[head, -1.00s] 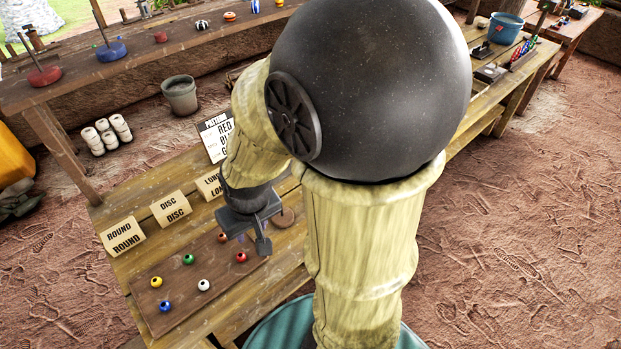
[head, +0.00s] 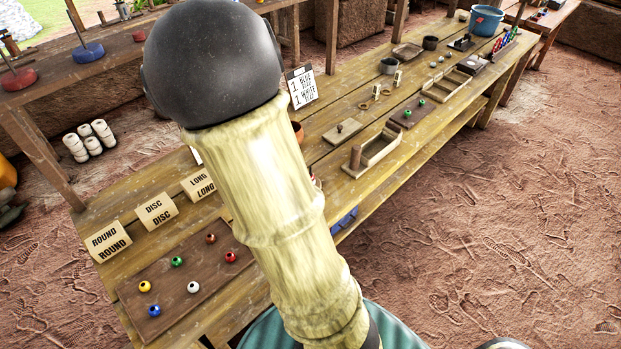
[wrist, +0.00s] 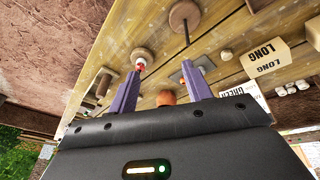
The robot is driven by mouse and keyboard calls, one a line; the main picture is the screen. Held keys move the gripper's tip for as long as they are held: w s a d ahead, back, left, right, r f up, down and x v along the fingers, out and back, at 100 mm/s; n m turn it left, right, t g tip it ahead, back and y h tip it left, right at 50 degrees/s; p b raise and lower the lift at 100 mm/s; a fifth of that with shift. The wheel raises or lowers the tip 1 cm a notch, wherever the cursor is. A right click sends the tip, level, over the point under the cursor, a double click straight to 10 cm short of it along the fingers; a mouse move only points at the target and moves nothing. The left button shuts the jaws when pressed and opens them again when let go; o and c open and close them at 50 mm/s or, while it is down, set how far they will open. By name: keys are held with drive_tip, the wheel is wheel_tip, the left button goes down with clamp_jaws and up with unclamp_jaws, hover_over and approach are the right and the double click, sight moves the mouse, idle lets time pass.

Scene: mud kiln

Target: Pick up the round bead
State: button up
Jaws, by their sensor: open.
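Several small round beads lie on a brown board (head: 215,299) on the bench in the head view: yellow (head: 145,287), green (head: 177,262), brown (head: 210,239), red (head: 231,257), white (head: 193,287) and blue (head: 154,311). The frames do not show which one the task means. A ROUND sign (head: 108,242) stands behind the board's left end. My gripper (wrist: 161,67) is open in the wrist view, its two purple fingers apart, with nothing held. It is hidden behind my arm in the head view. The beads on the board cannot be made out in the wrist view.
DISC (head: 155,212) and LONG (head: 198,186) signs stand beside the ROUND sign. The wrist view shows a spindle disc (wrist: 184,14), an orange-brown round object (wrist: 166,97) and a LONG sign (wrist: 265,58). A wooden tray (head: 380,148) sits farther right.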

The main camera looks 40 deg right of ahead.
drive_tip(key=w+d+r+m+h, duration=0.1)
drive_tip(key=d+r, duration=0.1)
drive_tip(key=d, duration=0.3)
drive_tip(key=shift+w+d+m+h, duration=0.15)
drive_tip(key=shift+d+m+h, duration=0.15)
drive_tip(key=shift+d+h, duration=0.1)
drive_tip(key=shift+f, duration=0.15)
drive_tip(key=b+x, duration=0.3)
drive_tip(key=x, duration=0.9)
drive_tip(key=shift+f, duration=0.1)
drive_tip(key=x, duration=0.5)
drive_tip(key=shift+w+d, duration=0.25)
drive_tip(key=shift+w, duration=0.1)
drive_tip(key=shift+c, duration=0.4)
